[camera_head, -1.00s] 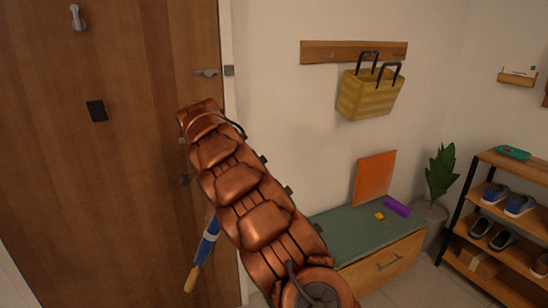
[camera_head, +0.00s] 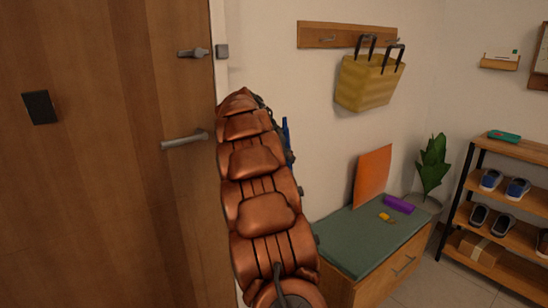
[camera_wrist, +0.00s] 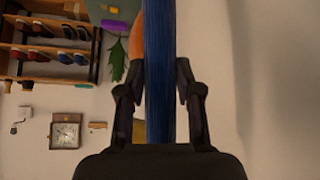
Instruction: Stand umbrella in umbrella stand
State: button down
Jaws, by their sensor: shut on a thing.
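The blue umbrella (camera_wrist: 159,50) runs lengthwise between the fingers of my gripper (camera_wrist: 160,85) in the wrist view. My gripper is shut on it. In the head view only a thin blue strip of the umbrella (camera_head: 286,132) shows at the right side of my copper-coloured arm. The rest of the umbrella, its handle and my gripper are hidden behind my arm there. I see no umbrella stand in either view.
A wooden door (camera_head: 90,180) with a lever handle (camera_head: 185,140) is left of my arm. A green-topped bench (camera_head: 355,240) and a shoe rack (camera_head: 500,205) stand right. A yellow bag (camera_head: 365,85) hangs on the wall. A plant (camera_head: 432,165) stands between bench and rack.

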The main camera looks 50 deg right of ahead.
notch_tip(320, 180, down, 30)
jog(key=b, duration=1.9)
jog(key=shift+r, duration=0.15)
dwell(1.6)
dwell(0.3)
jog(key=c, duration=0.7)
grip_release()
jog(key=v, duration=1.2)
